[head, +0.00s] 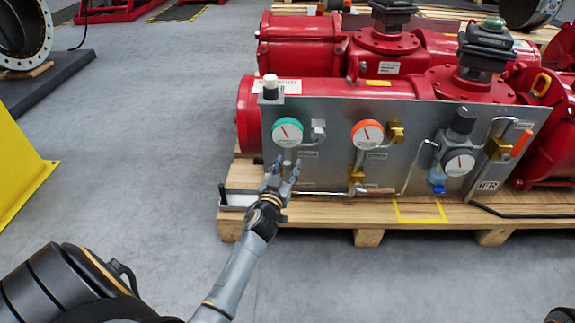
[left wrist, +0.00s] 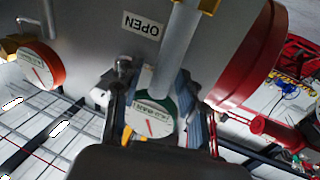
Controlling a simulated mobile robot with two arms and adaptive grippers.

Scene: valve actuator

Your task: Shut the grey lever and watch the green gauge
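The green gauge (head: 288,132), white-faced with a green rim and red needle, sits at the panel's left. It also shows in the left wrist view (left wrist: 152,118), seen between my fingers. A grey bar that looks like the grey lever (left wrist: 176,50) runs down toward this gauge in that view; its pivot is not clear. My left gripper (head: 281,170) is just below the gauge in front of the panel. Its fingers (left wrist: 155,112) are apart, on either side of the bar's lower end; I cannot tell whether they touch it. My right gripper is out of view.
The grey panel (head: 345,183) also carries an orange gauge (head: 367,133), a black-rimmed gauge (head: 458,162) and brass fittings. Red actuators (head: 330,90) lie behind it on a wooden pallet (head: 330,212). A yellow block (head: 20,165) stands left; grey floor between is clear.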

